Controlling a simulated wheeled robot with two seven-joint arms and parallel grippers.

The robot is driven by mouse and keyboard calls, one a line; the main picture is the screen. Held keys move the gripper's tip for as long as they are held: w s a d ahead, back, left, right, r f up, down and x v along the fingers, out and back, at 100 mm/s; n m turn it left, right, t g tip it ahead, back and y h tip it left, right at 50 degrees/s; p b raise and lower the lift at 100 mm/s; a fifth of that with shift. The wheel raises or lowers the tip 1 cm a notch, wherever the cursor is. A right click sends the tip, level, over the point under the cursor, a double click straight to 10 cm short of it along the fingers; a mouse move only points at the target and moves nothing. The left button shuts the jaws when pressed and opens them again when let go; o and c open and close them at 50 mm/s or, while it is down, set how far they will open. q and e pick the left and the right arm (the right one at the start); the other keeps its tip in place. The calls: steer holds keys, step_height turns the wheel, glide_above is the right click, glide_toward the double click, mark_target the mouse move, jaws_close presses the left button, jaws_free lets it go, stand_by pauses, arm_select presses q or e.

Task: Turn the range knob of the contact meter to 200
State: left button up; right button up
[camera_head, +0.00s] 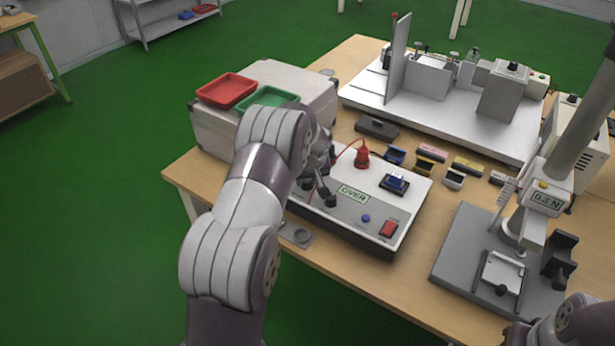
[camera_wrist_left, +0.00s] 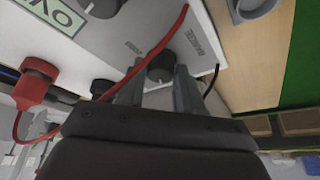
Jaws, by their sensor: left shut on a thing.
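The contact meter (camera_head: 408,205) is a pale box on the table, with a display (camera_head: 353,194) reading OVER. My left gripper (camera_head: 318,194) reaches down over the left part of its sloped front panel. In the left wrist view, a dark round knob (camera_wrist_left: 160,67) by the RANGE lettering sits between the fingers of my left gripper (camera_wrist_left: 155,88), which is shut on it. The knob's pointer and the number it marks cannot be read. Another dark knob (camera_wrist_left: 103,8) lies beside the display. Part of my right arm shows at bottom right; its gripper is out of view.
A red plug (camera_head: 362,157) with a red lead stands on the meter; the lead crosses in front of my left fingers. A blue part (camera_head: 396,182) sits in a socket on top. A red switch (camera_head: 389,229) is at front right. A press stand (camera_head: 470,245) stands to the right.

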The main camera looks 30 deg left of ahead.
arm_select(q)
steer(key=m+p, duration=0.1)
steer(key=p, duration=0.1)
steer(key=m+h+p, duration=0.1)
steer(key=m+p, duration=0.1)
steer(key=shift+s+a+r+t+p, duration=0.1)
steer(key=shift+r+t+p, duration=0.2)
steer(key=shift+r+p, duration=0.1)
steer(key=shift+f+m+h, duration=0.25)
steer(key=shift+m+h, duration=0.05)
steer(key=shift+m, duration=0.3)
steer(key=shift+f+m, duration=0.2)
steer(key=shift+m, duration=0.3)
steer(key=m+b, duration=0.1)
steer(key=b, duration=0.1)
steer(key=m+h+b, duration=0.1)
steer(key=b, duration=0.1)
steer(key=m+b, duration=0.2)
steer(key=b, duration=0.1)
steer(key=shift+a+f+t+h, duration=0.15)
steer(key=shift+f+t+h, duration=0.15)
steer(key=shift+h, duration=0.1)
steer(key=shift+r+m+h+b, duration=0.3)
steer(key=shift+m+h+b, duration=0.1)
steer(key=shift+m+b, duration=0.85)
steer(key=o, duration=1)
